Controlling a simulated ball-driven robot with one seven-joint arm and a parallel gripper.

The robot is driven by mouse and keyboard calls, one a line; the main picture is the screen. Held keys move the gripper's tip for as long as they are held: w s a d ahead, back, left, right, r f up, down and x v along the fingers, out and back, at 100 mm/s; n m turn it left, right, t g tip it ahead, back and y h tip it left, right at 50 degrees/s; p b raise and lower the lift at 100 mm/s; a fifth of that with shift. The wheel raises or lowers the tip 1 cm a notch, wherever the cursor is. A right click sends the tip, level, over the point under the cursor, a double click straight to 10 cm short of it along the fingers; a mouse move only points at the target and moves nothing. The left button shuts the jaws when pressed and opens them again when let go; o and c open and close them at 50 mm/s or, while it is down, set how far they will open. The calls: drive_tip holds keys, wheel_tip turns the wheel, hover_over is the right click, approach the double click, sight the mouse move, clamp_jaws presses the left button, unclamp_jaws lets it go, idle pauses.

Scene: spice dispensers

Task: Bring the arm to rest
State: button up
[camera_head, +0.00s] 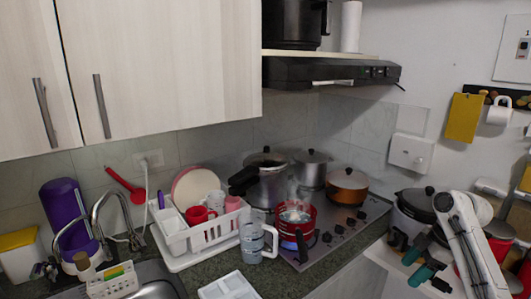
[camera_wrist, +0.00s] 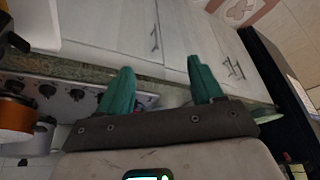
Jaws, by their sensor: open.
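My gripper shows in the wrist view (camera_wrist: 157,85), with its two teal fingers spread apart and nothing between them. In the head view my gripper (camera_head: 428,277) is at the lower right, at the end of my white arm, beside the right end of the counter. It is apart from the stove and the pots. The wrist view is turned on its side and shows cabinet doors beyond the fingers.
A red pot (camera_head: 296,222) steams on the stove (camera_head: 345,226), near an orange pot (camera_head: 347,186). A glass mug (camera_head: 257,243) and a white dish rack (camera_head: 205,236) stand left of it. A dark-lidded pot (camera_head: 416,203) is close behind my arm.

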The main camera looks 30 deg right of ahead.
drive_tip(key=w+a+f+m, duration=0.1)
drive_tip(key=a+f, duration=0.3)
drive_tip(key=a, duration=0.5)
drive_tip(key=w+a+f+m, duration=0.2)
drive_tip(key=a+f, duration=0.2)
drive_tip(key=a, duration=0.4)
drive_tip(key=w+a+f+m, duration=0.1)
drive_tip(key=a+f, duration=0.3)
drive_tip(key=a, duration=0.5)
drive_tip(key=s+a+f+m+g, duration=0.15)
drive_tip(key=s+a+f, duration=0.25)
drive_tip(key=s+a, duration=0.45)
drive_tip(key=s+m+h, duration=0.3)
drive_tip(key=s+m, duration=0.1)
drive_tip(key=s, duration=0.8)
drive_tip(key=shift+s+a+g+b, duration=0.2)
drive_tip(key=shift+g+b, duration=0.15)
drive_tip(key=shift+g, duration=0.1)
